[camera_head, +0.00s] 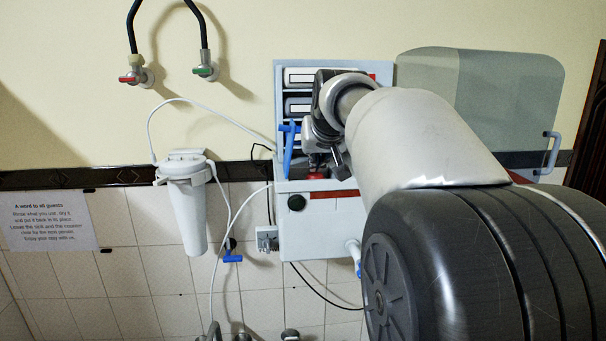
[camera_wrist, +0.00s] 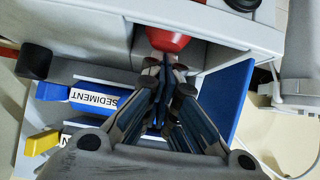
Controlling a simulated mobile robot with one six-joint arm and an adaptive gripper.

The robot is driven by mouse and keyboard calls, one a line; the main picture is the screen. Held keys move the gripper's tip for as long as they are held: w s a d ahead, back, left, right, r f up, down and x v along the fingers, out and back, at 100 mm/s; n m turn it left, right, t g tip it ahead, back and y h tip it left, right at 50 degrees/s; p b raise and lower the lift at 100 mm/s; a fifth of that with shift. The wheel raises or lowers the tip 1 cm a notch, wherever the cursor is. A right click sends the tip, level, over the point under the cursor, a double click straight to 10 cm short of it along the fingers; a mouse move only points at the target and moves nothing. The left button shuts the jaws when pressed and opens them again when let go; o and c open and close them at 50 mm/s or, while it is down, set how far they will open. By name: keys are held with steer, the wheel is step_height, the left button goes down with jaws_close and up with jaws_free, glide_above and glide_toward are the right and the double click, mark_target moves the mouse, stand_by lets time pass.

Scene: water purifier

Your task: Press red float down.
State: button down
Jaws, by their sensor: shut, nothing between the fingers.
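The red float (camera_wrist: 168,40) shows in the wrist view inside a recess of the grey-white purifier (camera_wrist: 100,25). Only part of it is visible. In the head view, a small red part (camera_head: 317,174) shows low in the open purifier (camera_head: 325,235), just under my gripper (camera_head: 325,158). My gripper is shut and empty. In the wrist view the closed fingertips (camera_wrist: 165,62) are right at the float's edge; I cannot tell whether they touch it. My arm hides much of the purifier's right side in the head view.
A blue cartridge labelled SEDIMENT (camera_wrist: 95,98), a yellow part (camera_wrist: 43,143) and a blue panel (camera_wrist: 228,95) flank the fingers. A translucent door (camera_head: 480,100) stands open at right. A white filter housing (camera_head: 187,205) hangs at left, with hoses. Two taps (camera_head: 136,77) are above.

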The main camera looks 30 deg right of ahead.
mark_target(316, 175)
steer(key=shift+f+b, duration=0.6)
steer(key=shift+f, duration=0.15)
stand_by(0.4)
steer(key=shift+r, duration=0.1)
step_height(316, 175, up, 7)
steer(key=p, duration=0.6)
steer(key=shift+r, duration=0.1)
stand_by(0.6)
